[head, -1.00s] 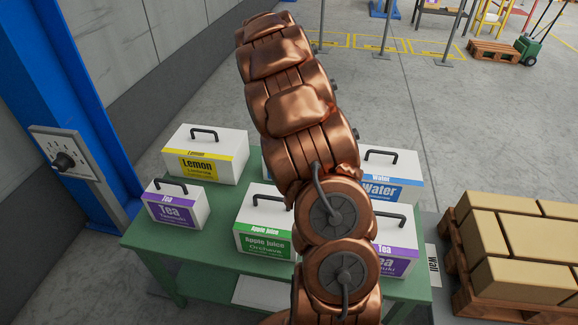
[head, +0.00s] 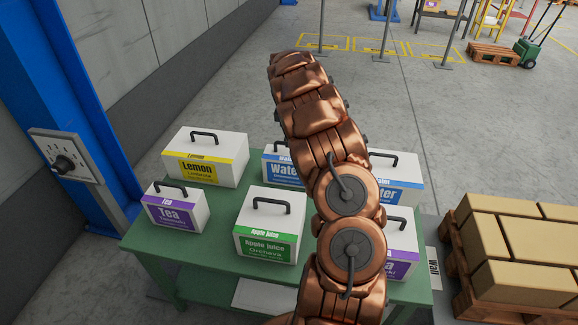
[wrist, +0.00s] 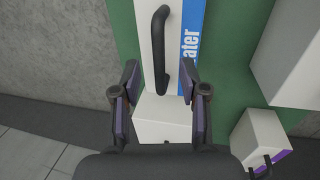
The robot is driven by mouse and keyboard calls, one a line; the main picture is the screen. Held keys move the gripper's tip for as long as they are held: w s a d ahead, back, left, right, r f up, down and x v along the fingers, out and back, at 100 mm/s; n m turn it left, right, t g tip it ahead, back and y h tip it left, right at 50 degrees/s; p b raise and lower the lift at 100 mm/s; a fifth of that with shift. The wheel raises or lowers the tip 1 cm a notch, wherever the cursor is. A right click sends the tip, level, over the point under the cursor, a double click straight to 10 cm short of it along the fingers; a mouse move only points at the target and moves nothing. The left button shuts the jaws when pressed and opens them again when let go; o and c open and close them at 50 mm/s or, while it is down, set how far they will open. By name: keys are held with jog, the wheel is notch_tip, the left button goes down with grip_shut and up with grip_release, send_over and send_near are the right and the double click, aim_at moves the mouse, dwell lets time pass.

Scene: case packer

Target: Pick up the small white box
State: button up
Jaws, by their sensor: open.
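Several white boxes with black handles stand on a green table. The smallest is the purple-labelled Tea box (head: 178,209) at the table's front left. It appears to be the purple-edged box (wrist: 262,140) at the lower right of the wrist view, apart from my gripper. My gripper (wrist: 160,80) is open and empty, with its fingers over the blue-labelled Water box (wrist: 178,50) and its handle between or below them. A white box face (wrist: 163,132) also shows between the fingers. In the head view my arm hides the gripper.
Near the Tea box stand the Lemon box (head: 205,160) and the Apple Juice box (head: 266,228). Another Water box (head: 398,175) and a larger Tea box (head: 402,250) are partly behind my arm. A blue post (head: 75,95) rises at left; cartons (head: 520,245) stand at right.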

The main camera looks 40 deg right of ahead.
aim_at(289, 162)
jog(key=shift+w+d+f+p, duration=0.1)
jog(key=shift+f+p, duration=0.1)
jog(key=shift+f, duration=0.5)
jog(key=shift+w+d+f+p, duration=0.15)
jog(key=shift+f+p, duration=0.05)
jog(key=shift+f, duration=0.55)
jog(key=shift+w+d+f+p, duration=0.1)
jog(key=shift+f+p, duration=0.1)
jog(key=shift+f, duration=0.5)
jog(key=shift+c, duration=0.3)
grip_shut()
